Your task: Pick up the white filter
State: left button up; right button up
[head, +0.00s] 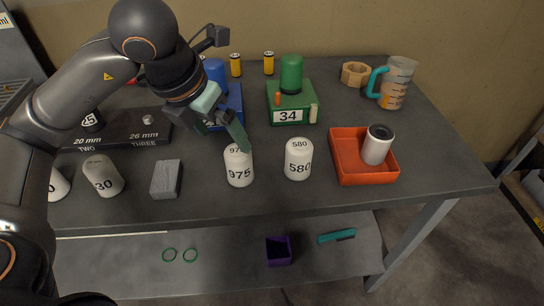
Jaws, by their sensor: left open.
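The white filter (376,148), a white cylinder with a dark top, stands in the orange-red tray (349,178) on the right of the table. My left gripper (240,144) is open, with its dark green fingers pointing down at the top of the white container marked 975 (239,171). The fingers overlap that container's top in the picture; I cannot tell if they touch it. My left gripper is well to the left of the white filter. My right gripper is not in view.
A white container marked 580 (298,162) stands between my left gripper and the tray. Behind are a green block marked 34 (300,103) with a green cylinder (291,74), a measuring jug (394,86) and a wooden ring (355,74). A grey block (165,180) lies left.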

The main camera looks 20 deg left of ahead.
aim_at(235, 154)
pick_arm(q)
jog(key=shift+y, duration=0.3)
jog(key=x, duration=0.4)
jog(key=a+x, duration=0.1)
jog(key=x, duration=0.1)
jog(key=shift+w+r+b, duration=0.2)
jog(key=shift+w+b, duration=0.1)
jog(key=shift+w+f, duration=0.25)
jog(key=shift+f, duration=0.25)
jog(key=x, duration=0.4)
jog(key=shift+s+d+f, duration=0.1)
jog(key=shift+d+f, duration=0.2)
jog(key=shift+d, duration=0.05)
jog(key=shift+f, duration=0.35)
